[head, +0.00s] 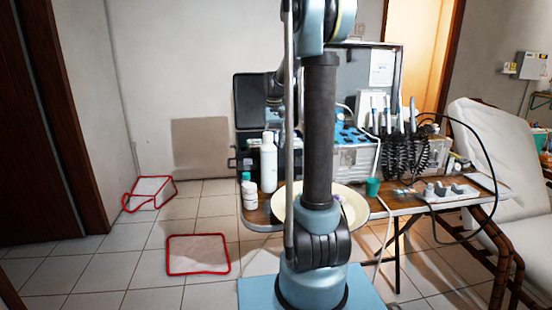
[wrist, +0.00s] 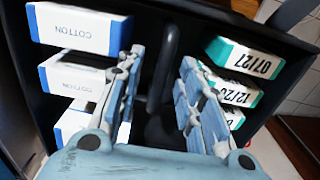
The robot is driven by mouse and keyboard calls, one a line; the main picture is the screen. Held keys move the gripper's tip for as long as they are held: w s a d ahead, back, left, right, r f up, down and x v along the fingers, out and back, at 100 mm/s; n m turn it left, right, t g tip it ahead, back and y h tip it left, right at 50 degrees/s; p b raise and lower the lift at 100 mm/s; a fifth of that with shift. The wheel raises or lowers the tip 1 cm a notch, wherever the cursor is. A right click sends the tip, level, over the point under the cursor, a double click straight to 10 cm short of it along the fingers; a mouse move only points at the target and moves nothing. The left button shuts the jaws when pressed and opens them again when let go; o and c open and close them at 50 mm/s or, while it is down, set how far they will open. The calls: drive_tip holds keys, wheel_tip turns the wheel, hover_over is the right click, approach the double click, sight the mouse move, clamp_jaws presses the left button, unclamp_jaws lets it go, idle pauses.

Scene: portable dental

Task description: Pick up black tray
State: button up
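The black tray (wrist: 268,33) fills most of the wrist view. It holds white-and-blue cotton boxes (wrist: 80,30) in a column on the left and white-and-green dated boxes (wrist: 245,57) in a column on the right. A dark upright bar (wrist: 170,42), which looks like a handle or divider, runs up the middle between them. My gripper (wrist: 162,57) is open over the tray, with one finger on each side of the bar. I cannot tell whether the fingers touch it. In the head view my arm hides the gripper and I cannot make out the tray clearly.
In the head view, a brown table (head: 262,215) carries a white bottle (head: 268,165), a round pale basin (head: 355,208), a green cup (head: 373,187) and dental instruments (head: 395,115). A black case (head: 258,100) stands behind. A white chair (head: 495,155) is at right.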

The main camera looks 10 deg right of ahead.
drive_tip(key=shift+f, duration=0.55)
clamp_jaws()
drive_tip(key=shift+r, duration=0.1)
